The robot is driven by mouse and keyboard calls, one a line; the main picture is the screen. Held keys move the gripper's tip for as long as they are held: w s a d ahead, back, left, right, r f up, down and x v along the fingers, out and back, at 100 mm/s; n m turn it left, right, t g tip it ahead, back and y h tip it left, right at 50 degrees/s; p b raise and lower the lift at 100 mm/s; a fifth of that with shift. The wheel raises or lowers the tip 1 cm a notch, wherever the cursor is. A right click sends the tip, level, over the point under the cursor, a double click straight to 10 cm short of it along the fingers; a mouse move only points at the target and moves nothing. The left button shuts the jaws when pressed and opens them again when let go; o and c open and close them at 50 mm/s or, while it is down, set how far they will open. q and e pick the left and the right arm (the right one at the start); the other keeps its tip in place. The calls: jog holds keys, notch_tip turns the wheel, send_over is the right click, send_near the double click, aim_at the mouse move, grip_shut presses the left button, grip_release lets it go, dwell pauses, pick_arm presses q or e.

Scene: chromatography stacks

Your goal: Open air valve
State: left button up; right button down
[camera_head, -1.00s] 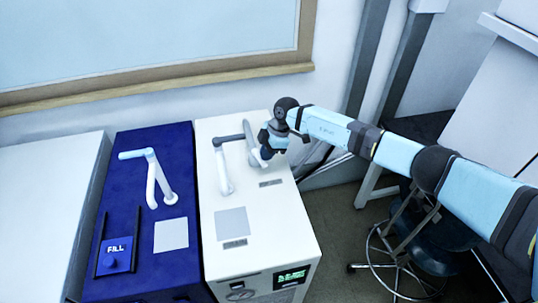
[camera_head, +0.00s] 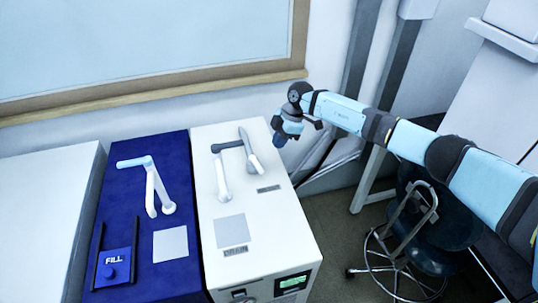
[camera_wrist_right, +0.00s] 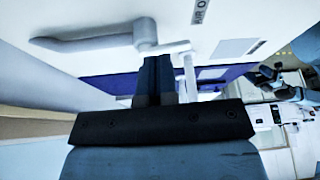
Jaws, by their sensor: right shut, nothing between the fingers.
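The white cabinet (camera_head: 275,215) carries a valve-like fitting (camera_head: 250,152) near its back right top edge. A dark grey arm reaches left from a grey post and ends over a white downward spout. In the right wrist view a pale fitting with a long lever (camera_wrist_right: 85,43) stands out from a white face, beside a partly cut-off label (camera_wrist_right: 201,12). My right gripper (camera_head: 279,139) is just right of the fitting, over the cabinet's right edge, with a small gap showing. Its fingers (camera_wrist_right: 155,78) are together and empty in the wrist view. My left gripper is out of view.
A blue cabinet (camera_head: 110,215) with a similar pale fitting (camera_head: 150,175) and a FILL panel (camera_head: 114,264) stands at left. A wall with a window ledge (camera_head: 150,97) is behind. A dark stool (camera_head: 430,215) stands at right.

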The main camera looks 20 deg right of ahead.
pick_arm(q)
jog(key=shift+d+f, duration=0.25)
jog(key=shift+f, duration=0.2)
pick_arm(e)
jog(key=v, duration=0.4)
jog(key=shift+w+d+r, duration=0.1)
jog(key=shift+d+r, duration=0.1)
jog(key=shift+d, duration=0.05)
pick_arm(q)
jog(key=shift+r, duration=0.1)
